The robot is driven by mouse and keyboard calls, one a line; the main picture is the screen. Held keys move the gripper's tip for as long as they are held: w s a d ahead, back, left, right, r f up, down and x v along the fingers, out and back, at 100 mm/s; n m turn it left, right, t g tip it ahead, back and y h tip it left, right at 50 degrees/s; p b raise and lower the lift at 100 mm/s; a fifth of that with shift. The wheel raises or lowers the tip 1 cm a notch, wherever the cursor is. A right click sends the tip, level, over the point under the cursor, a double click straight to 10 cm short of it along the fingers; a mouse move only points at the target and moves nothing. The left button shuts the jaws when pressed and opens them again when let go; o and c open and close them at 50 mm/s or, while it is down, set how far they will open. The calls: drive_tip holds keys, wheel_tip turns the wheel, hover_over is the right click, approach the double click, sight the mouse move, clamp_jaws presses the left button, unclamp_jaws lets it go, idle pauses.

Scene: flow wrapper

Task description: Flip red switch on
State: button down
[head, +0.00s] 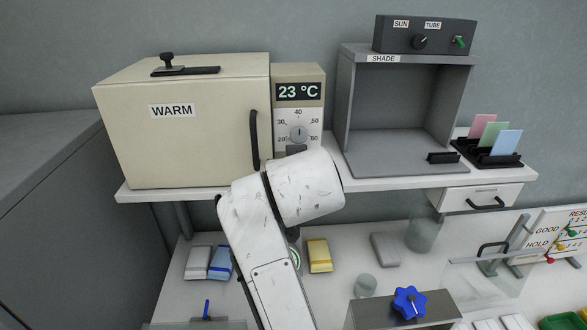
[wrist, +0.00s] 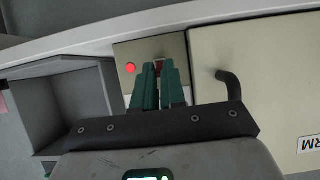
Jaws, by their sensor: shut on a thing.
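The red switch (wrist: 159,66) shows in the wrist view as a dark red piece on the beige control panel (wrist: 179,47), mostly covered by the fingers. My gripper (wrist: 158,71) has its two green fingers shut on the switch, and their tips are at the panel. A bright red round light (wrist: 131,68) glows on the panel beside the fingers. In the head view the control panel (head: 315,120), with a 23 °C display and a dial, stands right of the WARM box. My arm hides the switch and the gripper there.
The WARM box (head: 185,135) has a black door handle (head: 254,140) close to my arm; the handle also shows in the wrist view (wrist: 229,82). A grey SHADE booth (head: 405,105) stands to the right. Below the shelf lie several small packs and a blue knob (head: 409,302).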

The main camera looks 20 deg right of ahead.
drive_tip(key=c, duration=1.2)
unclamp_jaws()
drive_tip(key=b+v, duration=0.2)
drive_tip(key=v, duration=0.8)
drive_tip(key=shift+s+r, duration=0.2)
drive_tip(key=shift+s, duration=0.05)
drive_tip(key=shift+a, duration=0.1)
